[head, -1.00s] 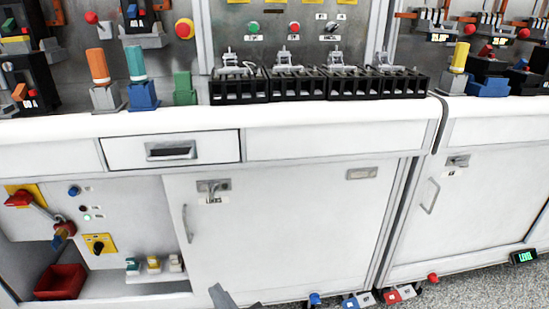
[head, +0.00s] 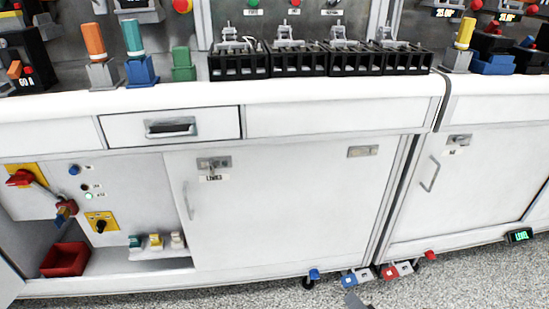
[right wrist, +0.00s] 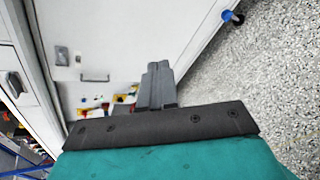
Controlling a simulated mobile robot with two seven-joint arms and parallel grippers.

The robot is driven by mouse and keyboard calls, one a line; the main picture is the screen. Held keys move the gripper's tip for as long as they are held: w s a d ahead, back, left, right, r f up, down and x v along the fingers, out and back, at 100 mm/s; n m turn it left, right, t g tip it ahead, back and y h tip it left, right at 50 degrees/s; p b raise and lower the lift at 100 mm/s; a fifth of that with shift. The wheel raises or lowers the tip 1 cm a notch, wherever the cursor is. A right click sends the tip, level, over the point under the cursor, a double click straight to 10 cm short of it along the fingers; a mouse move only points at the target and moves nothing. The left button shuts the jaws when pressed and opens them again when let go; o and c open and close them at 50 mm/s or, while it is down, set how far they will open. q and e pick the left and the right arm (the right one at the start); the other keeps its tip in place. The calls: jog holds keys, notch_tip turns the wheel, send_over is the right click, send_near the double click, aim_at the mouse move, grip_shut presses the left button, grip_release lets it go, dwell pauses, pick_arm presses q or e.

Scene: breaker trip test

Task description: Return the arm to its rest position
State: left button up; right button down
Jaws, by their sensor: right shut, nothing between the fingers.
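My right gripper (head: 356,302) shows only as a small grey tip at the bottom edge of the head view, low in front of the cabinet over the speckled floor. In the right wrist view its two grey fingers (right wrist: 156,84) are shut together and empty. They point toward the white cabinet, with floor to their right. The rest of the right arm is out of the head view. My left gripper is in neither current view.
A white cabinet (head: 285,215) with a closed door and a drawer (head: 170,127) stands ahead. Black breaker blocks (head: 240,65) line its worktop. A red bin (head: 65,260) sits in the open lower-left bay. Coloured pedals (head: 390,272) lie at the foot.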

jog(key=s+d+m+g+h, duration=0.1)
jog(key=s+d+m+g, duration=0.4)
jog(key=m, duration=1.5)
jog(key=s+a+r+m+t, duration=0.1)
jog(key=a+r+m+t, duration=0.2)
jog(key=a+m, duration=0.35)
pick_arm(q)
jog(key=s+a+r+y+p, duration=0.1)
jog(key=s+a+r+p, duration=0.1)
jog(key=r+p, duration=1)
jog(key=a+p, duration=0.1)
jog(key=p, duration=0.5)
jog(key=shift+a+r, duration=0.3)
pick_arm(e)
notch_tip(320, 180, up, 12)
jog(key=s+d+n, duration=0.1)
jog(key=s+d, duration=0.1)
jog(key=shift+h, duration=0.3)
